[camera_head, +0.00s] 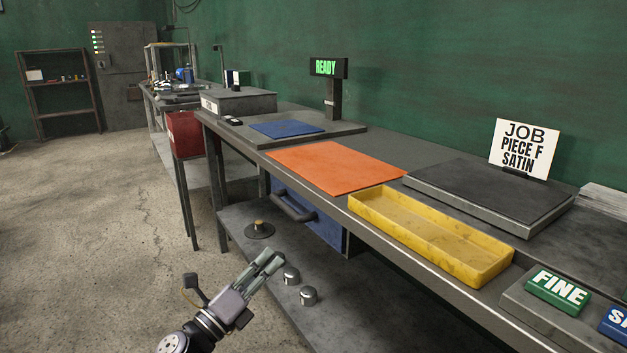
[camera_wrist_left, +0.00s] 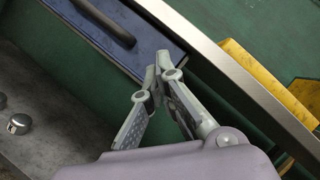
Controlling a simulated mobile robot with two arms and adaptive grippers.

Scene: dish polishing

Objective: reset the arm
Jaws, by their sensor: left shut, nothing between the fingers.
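My left gripper (camera_head: 272,261) comes in from the bottom of the head view, in front of the bench and above its lower shelf. Its fingers are shut with nothing between them. In the left wrist view the fingertips (camera_wrist_left: 152,84) meet in front of the blue drawer (camera_wrist_left: 130,40). The gripper is apart from the bench and touches nothing that I can see. My right gripper is not in view.
The bench (camera_head: 395,235) holds an orange mat (camera_head: 335,165), a blue mat (camera_head: 287,128), an empty yellow tray (camera_head: 430,237), a dark plate (camera_head: 490,190) and a green FINE block (camera_head: 558,291). A job card (camera_head: 524,148) and a READY display (camera_head: 328,68) stand behind. Metal knobs (camera_head: 308,295) sit on the lower shelf.

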